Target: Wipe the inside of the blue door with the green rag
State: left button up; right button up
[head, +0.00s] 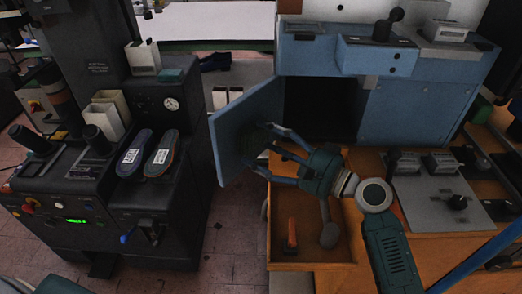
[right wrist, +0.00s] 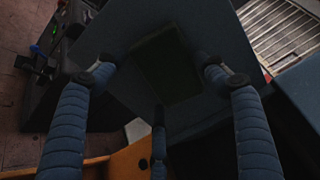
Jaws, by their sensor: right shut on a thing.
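The blue door (head: 230,120) of the blue machine stands swung open to the left, its inner face toward me. My right gripper (head: 265,139) is at this inner face, its fingers pointing to the door. It is shut on the green rag (head: 249,143), which looks dark and lies against or very close to the door; contact is hard to tell. In the right wrist view the rag (right wrist: 167,65) shows as a dark green square between the spread fingers, in front of the door panel (right wrist: 115,35).
The blue machine's dark opening (head: 320,108) is right of the door. Below, an open wooden drawer (head: 276,260) holds an orange-handled tool (head: 291,234) and a brush-like tool (head: 329,234). A black press (head: 170,205) with two insoles stands at left.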

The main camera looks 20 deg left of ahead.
aim_at(268, 136)
jog(key=shift+w+d+f+b, duration=0.2)
jog(key=shift+w+b, duration=0.1)
jog(key=shift+w, duration=0.15)
jog(key=shift+w+d, duration=0.15)
jog(key=shift+w, duration=0.15)
jog(key=shift+w+b, duration=0.4)
jog(key=shift+b, duration=0.1)
jog(key=shift+w+d, duration=0.1)
jog(key=shift+w, duration=0.25)
jog(key=shift+w+d+r+b, duration=0.1)
jog(key=shift+w+d+b, duration=0.05)
jog(key=shift+w+b, duration=0.2)
pick_arm(q)
jog(key=f, duration=0.1)
jog(key=w+f+b, duration=0.1)
jog(key=f, duration=0.1)
jog(key=w+d+f+b, duration=0.1)
jog(key=f, duration=0.1)
pick_arm(e)
jog(key=w, duration=0.1)
jog(key=w+d, duration=0.1)
jog(key=w, duration=0.1)
jog(key=shift+w+d+r, duration=0.1)
jog(key=shift+w+d, duration=0.05)
pick_arm(q)
jog(key=shift+r, duration=0.15)
